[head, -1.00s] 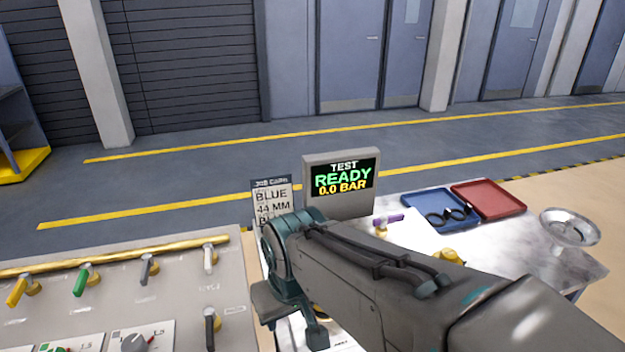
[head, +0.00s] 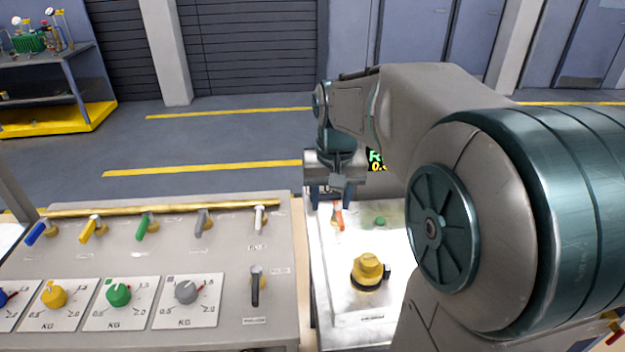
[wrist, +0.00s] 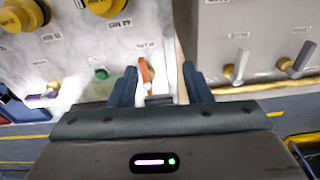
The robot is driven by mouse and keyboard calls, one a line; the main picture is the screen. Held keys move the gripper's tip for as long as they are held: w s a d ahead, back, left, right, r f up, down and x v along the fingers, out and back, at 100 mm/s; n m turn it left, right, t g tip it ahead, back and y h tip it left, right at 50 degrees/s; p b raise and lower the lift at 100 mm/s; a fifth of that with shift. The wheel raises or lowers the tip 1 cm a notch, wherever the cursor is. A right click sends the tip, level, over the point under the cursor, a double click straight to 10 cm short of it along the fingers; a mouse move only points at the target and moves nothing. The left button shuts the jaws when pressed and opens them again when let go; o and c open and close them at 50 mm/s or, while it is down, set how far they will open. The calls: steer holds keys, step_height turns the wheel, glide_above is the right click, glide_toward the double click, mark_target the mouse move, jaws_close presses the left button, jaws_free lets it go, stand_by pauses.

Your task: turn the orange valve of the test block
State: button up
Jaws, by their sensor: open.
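The orange valve (head: 338,217) sits on the pale test block (head: 325,285), towards its far left corner. In the wrist view the orange valve handle (wrist: 145,72) shows just ahead of the fingers, nearer the left finger. My gripper (head: 333,199) is above and slightly behind the valve in the head view. Its two fingers (wrist: 165,85) are apart, with nothing held between them. I cannot tell whether a finger touches the handle. A yellow knob (head: 369,270) and a green button (head: 380,221) are on the same block. My arm hides the block's right side.
A grey panel (head: 190,262) with coloured lever valves and dials stands close to the left of the test block. A narrow gap separates them. A shelf (head: 45,75) stands far left.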

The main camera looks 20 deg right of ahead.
steer(key=m+g, duration=0.1)
steer(key=m, duration=0.1)
glide_toward(338, 207)
step_height(338, 207, down, 11)
steer(key=shift+w+f+p, duration=0.1)
steer(key=shift+f+p, duration=0.15)
steer(key=shift+p, duration=0.3)
jaws_close()
